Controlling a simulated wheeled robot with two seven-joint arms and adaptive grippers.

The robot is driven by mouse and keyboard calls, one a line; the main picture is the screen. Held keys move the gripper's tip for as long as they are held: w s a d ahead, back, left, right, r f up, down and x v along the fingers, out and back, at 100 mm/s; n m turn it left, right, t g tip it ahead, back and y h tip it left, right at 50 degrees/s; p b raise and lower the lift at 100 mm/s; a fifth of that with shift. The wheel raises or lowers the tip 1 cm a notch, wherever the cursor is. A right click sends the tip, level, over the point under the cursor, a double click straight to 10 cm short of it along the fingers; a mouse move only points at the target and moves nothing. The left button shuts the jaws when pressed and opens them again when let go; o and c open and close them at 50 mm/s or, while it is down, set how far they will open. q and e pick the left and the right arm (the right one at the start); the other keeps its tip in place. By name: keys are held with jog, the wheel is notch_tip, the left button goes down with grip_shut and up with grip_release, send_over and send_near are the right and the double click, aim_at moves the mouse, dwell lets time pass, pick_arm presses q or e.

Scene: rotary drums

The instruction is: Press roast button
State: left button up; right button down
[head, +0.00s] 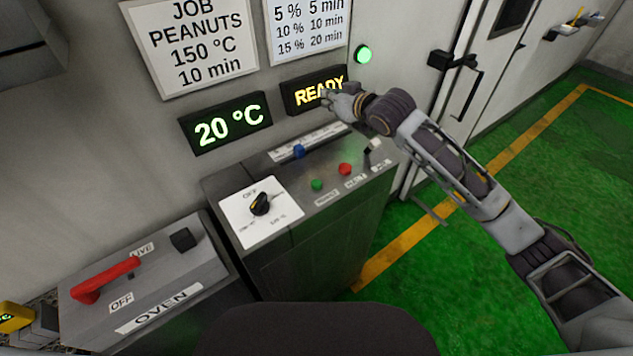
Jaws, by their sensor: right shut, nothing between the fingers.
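A control console (318,228) stands against the wall. On its top are a green button (317,184) and a red button (345,169), each with a small label plate too small to read for certain. A blue slider knob (299,151) sits on a scale strip behind them. A black rotary knob (261,203) on a white plate marked OFF is at the left. My right gripper (328,96) is shut and empty, above the back of the console in front of the READY display (313,91), apart from the buttons. My left gripper is not in view.
An OVEN box (150,285) with a red lever (105,279) stands at the left. A 20 °C display (225,124), a JOB PEANUTS sign (193,45) and a lit green lamp (363,55) are on the wall. Green floor (475,250) is free at the right.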

jog(key=s+a+m+g, duration=0.25)
jog(key=s+a, duration=0.25)
jog(key=s, duration=0.5)
jog(key=s+f+m+g, duration=0.1)
jog(key=s+d+f+m+h, duration=0.1)
jog(key=f+m, duration=0.1)
jog(key=s+d+f+m+g, duration=0.1)
jog(key=shift+d+f+m+g+h, duration=0.2)
jog(key=shift+d+m+g+h, duration=0.05)
jog(key=shift+m+g+h, duration=0.1)
jog(key=shift+f, duration=0.1)
